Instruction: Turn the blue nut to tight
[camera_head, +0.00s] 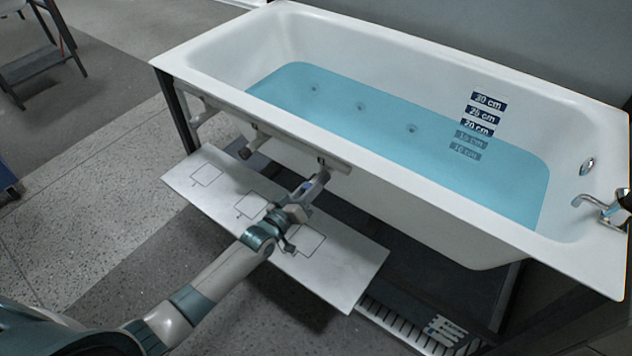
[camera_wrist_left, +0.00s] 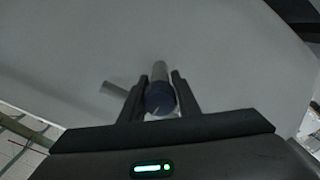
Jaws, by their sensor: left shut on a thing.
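The blue nut (camera_wrist_left: 160,98) sits between the two fingers of my left gripper (camera_wrist_left: 160,95) in the left wrist view, with a grey pipe end running away behind it. The fingers are shut on the nut, one on each side. In the head view my left gripper (camera_head: 316,184) reaches to the fitting under the near rim of the bathtub (camera_head: 420,190). The nut is largely hidden there by the gripper. A small light mark shows on the nut's face; I cannot tell how tight it is.
A white board (camera_head: 345,268) with outlined squares lies below my left arm. Other pipe fittings (camera_head: 248,150) hang under the rim to the left. The tub holds blue water (camera_head: 400,130); a tap (camera_head: 595,204) is at its right end. The floor at left is open.

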